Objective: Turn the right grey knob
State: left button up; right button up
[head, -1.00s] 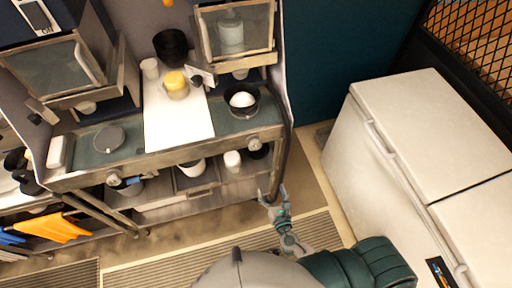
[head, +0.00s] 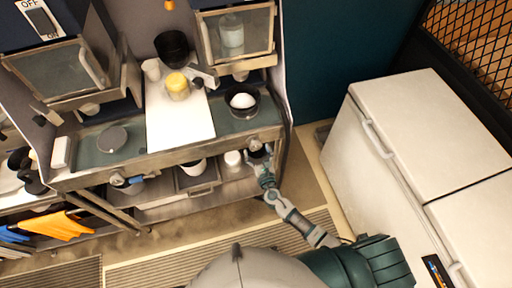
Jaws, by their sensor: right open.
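The right grey knob (head: 254,144) is on the front edge of the counter, below the black bowl with the white content. My right gripper (head: 260,155) is open, its fingertips at or just below this knob. I cannot tell whether they touch it, and the fingers partly cover the area around it. A second grey knob (head: 117,180) is further left on the same front edge. My left gripper is not in view.
A black bowl (head: 242,101) sits on the counter above the right knob. A white board (head: 180,124) holds a yellow-lidded jar (head: 177,86). A lower shelf has cups and containers. A white chest freezer (head: 420,130) stands at right; floor lies between.

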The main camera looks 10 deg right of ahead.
jog(key=shift+w, duration=0.75)
jog(key=c, duration=1.2)
jog(key=shift+o, duration=0.2)
